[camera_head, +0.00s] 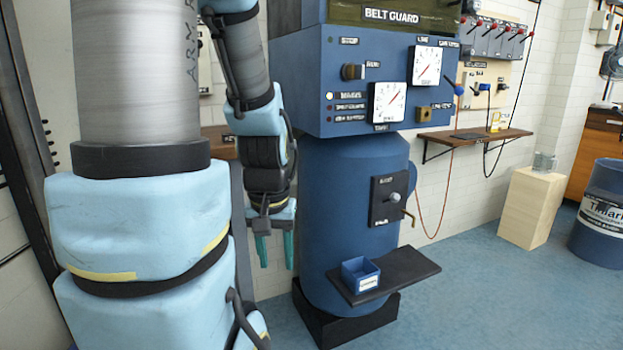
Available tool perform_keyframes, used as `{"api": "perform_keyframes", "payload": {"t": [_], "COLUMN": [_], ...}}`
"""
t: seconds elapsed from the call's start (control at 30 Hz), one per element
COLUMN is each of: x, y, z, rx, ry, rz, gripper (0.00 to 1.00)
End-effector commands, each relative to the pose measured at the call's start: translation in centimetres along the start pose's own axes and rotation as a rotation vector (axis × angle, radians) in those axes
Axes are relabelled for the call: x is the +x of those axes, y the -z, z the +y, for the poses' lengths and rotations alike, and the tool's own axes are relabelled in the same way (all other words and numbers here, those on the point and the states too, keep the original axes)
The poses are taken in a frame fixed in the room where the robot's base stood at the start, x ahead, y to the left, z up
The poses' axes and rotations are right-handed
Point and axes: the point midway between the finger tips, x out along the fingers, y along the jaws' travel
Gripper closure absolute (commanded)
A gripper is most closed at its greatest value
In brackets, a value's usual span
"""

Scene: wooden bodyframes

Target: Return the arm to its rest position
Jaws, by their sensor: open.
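My arm, light blue and grey, fills the left side of the head view and folds downward at its far end. My gripper (275,250) hangs with its two teal fingers pointing down. The fingers are apart with nothing between them. It is left of the blue machine (350,190) and appears clear of it, though the exact gap cannot be told.
The machine carries dials, a lever plate (388,200) and a dark shelf (405,270) with a small blue bin (360,275). A wooden pedestal (530,207) holds a clear mug (543,162). A blue barrel (600,215) stands far right. The floor (480,300) at front right is clear.

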Motion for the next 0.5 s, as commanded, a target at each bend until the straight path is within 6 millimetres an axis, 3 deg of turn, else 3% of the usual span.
{"api": "perform_keyframes", "payload": {"t": [0.03, 0.1, 0.3, 0.5], "x": [-3.4, -5.5, -11.6, -16.0], "y": [0.5, 0.8, 1.6, 2.2], "z": [0.0, 0.0, 0.1, 0.1], "rx": [0.0, 0.0, 0.0, 0.0], "ry": [0.0, 0.0, 0.0, 0.0], "rz": [0.0, 0.0, 0.0, -0.001], "gripper": [0.53, 0.53, 0.53, 0.53]}}
